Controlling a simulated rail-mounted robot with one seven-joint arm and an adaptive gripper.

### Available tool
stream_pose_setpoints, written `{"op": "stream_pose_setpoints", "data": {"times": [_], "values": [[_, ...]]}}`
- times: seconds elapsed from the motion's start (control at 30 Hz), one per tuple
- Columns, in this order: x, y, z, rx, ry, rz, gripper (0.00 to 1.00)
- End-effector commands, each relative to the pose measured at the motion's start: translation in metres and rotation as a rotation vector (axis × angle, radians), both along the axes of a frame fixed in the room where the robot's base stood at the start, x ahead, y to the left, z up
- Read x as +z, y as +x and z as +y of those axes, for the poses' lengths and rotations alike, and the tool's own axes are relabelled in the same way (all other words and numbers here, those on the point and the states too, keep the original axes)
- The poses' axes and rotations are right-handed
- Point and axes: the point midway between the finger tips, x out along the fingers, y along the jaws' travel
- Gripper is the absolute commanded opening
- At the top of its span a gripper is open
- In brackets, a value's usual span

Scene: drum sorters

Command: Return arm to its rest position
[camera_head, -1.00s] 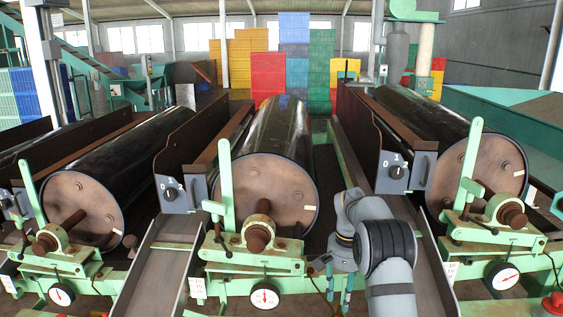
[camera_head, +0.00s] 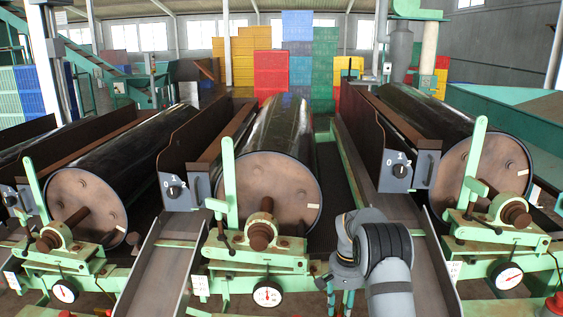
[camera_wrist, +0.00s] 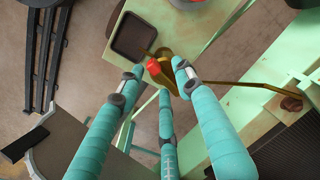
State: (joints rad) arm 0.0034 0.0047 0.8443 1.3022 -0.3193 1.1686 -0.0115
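My arm (camera_head: 385,255) shows at the lower right of centre in the head view, bent in front of the metal chute beside the middle drum. My gripper (camera_wrist: 157,80) has three teal fingers. In the wrist view they are spread apart with nothing held between them. A red knob-like piece (camera_wrist: 153,66) shows beyond the fingertips, over a green frame. In the head view only parts of the teal fingers show, low beside the arm, and their tips are not clear.
The middle drum (camera_head: 265,190) and its green lever stand (camera_head: 262,255) are left of my arm. The right drum (camera_head: 480,165) and its dial gauge (camera_head: 506,276) are to the right. A switch box (camera_head: 398,171) is behind the arm. Stacked crates (camera_head: 270,75) stand far back.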

Motion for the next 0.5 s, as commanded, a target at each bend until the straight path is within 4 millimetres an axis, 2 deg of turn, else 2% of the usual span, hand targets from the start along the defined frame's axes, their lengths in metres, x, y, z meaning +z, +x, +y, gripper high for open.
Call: {"op": "stream_pose_setpoints", "data": {"times": [0.17,0.5], "values": [[0.022,0.001,0.0,-0.016,-0.001,-0.005,0.35],[0.091,0.002,0.0,-0.015,-0.001,-0.007,0.35]]}}
